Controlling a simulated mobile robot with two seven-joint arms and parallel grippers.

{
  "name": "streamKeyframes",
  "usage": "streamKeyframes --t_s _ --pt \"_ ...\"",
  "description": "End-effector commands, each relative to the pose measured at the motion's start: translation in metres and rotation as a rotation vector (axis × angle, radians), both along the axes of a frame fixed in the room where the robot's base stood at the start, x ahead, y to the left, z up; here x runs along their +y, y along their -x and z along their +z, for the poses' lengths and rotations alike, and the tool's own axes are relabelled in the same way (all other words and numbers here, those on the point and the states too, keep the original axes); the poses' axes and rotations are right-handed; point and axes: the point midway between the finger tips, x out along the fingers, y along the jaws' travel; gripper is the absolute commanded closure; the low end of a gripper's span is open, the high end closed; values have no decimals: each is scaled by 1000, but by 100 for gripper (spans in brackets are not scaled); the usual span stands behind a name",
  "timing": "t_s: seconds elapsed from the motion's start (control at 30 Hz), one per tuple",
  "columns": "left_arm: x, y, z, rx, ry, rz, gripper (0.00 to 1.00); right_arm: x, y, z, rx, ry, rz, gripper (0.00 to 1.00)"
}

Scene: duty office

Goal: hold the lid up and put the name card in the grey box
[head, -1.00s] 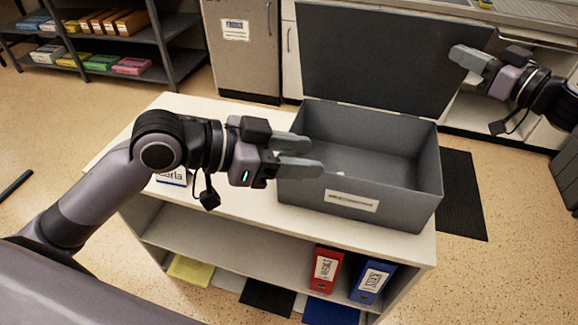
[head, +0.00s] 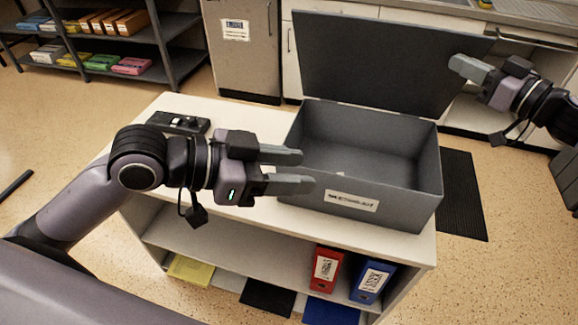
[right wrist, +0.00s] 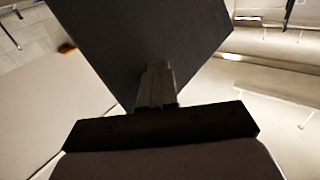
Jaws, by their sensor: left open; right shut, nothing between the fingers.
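The grey box (head: 350,205) stands on the white counter with its lid (head: 385,62) raised at the back. My right gripper (head: 456,63) is shut and empty, its fingertips at the lid's right part. In the right wrist view the shut fingers (right wrist: 157,85) lie in front of the dark lid (right wrist: 150,35); contact is hard to tell. My left gripper (head: 308,171) is open, its fingers pointing right over the box's left side. The name card is not clearly visible now. A small pale spot (head: 341,173) shows inside the box; I cannot tell what it is.
The white counter (head: 245,118) has a black item (head: 180,122) at its back left. A red binder (head: 326,268) and a blue binder (head: 371,281) stand on the shelf below. Dark shelves stand at the back left.

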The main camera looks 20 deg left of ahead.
Motion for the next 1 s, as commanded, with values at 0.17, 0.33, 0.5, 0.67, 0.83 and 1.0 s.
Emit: streamKeyframes --t_s 0.17,0.33,0.5,0.67,0.83,1.0 --pt "0 0 0 0 0 0 55 0 13 -5 0 0 -1 100" --pt "0 0 0 0 0 0 55 0 16 -6 -1 -1 -1 100" --pt "0 0 0 0 0 0 55 0 15 -6 -1 0 -1 100" --pt "0 0 0 0 0 0 55 -1 21 -10 0 -1 -1 100" --pt "0 0 0 0 0 0 55 -1 35 -18 2 -1 -1 100" --pt "0 0 0 0 0 0 55 -1 46 -25 1 -1 -1 100"
